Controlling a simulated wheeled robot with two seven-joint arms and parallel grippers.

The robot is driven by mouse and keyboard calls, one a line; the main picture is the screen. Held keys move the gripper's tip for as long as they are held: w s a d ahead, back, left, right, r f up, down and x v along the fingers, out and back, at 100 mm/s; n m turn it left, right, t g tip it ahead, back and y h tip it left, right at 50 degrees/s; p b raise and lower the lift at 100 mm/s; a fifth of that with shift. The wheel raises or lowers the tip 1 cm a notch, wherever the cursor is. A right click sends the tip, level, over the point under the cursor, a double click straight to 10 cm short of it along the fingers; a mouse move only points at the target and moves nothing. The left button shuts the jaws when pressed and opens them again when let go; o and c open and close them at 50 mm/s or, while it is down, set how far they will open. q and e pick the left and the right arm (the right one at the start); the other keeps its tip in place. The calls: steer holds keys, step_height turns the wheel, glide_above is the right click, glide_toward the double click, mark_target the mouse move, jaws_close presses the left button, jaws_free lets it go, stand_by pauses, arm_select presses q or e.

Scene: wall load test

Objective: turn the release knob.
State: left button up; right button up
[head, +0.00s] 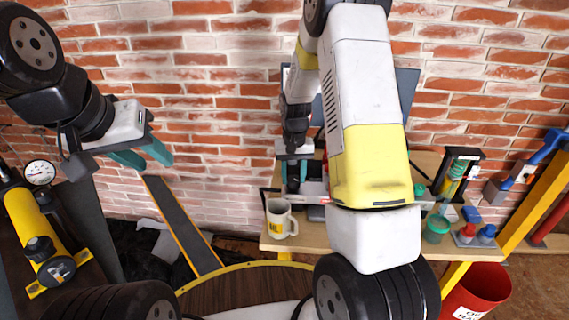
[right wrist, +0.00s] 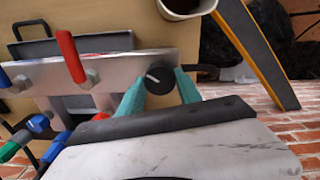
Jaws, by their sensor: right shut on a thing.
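A round black knob with a white line (right wrist: 160,77) sits on a pale metal plate (right wrist: 125,66) in the right wrist view. My right gripper (right wrist: 160,85) has its teal fingers on either side of this knob and is shut on it. In the head view my right gripper (head: 293,172) reaches down at the bench behind my large white and yellow arm link, which hides part of the plate. My left gripper (head: 142,156) hangs in the air at the left, in front of the brick wall, its teal fingers apart and empty.
A white mug (head: 281,219) stands on the wooden bench (head: 310,240) close to the right gripper. Red-handled levers (right wrist: 71,57) stand beside the knob. A yellow cylinder with a gauge (head: 35,225) is at the far left. A red bucket (head: 480,295) is at lower right.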

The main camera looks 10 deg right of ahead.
mark_target(293, 179)
steer(key=n, duration=0.7)
stand_by(0.6)
steer(key=o, duration=1.4)
steer(key=shift+c, duration=0.2)
steer(key=shift+r, duration=3.95)
steer(key=shift+r, duration=0.1)
